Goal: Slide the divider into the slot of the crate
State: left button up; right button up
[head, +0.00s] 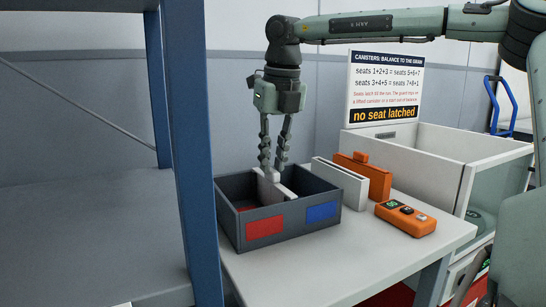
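A dark grey open crate (287,231) stands on the light table, with a red and a blue label on its front. A pale divider (285,192) with a small upright tab is inside the crate, running from its back toward the right. Its lower part is hidden by the crate's front wall, so I cannot see how it sits in the slot. My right gripper (272,170) points straight down over the crate, its fingertips on both sides of the divider's tab, seemingly shut on it. My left gripper is not in view.
Right of the crate stand a white upright panel (340,184) and an orange panel with a knob (373,183). An orange box with buttons (405,218) lies in front. A blue post (193,150) rises close left of the crate. A white bin (480,152) stands behind right.

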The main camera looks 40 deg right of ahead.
aim_at(279, 185)
jog(key=o, duration=0.4)
jog(key=r, duration=0.4)
jog(key=s+r, duration=0.1)
jog(key=r, duration=0.3)
jog(key=s+r, duration=0.1)
jog(key=r, duration=0.3)
jog(key=shift+s+a, duration=0.15)
jog(key=shift+a, duration=0.15)
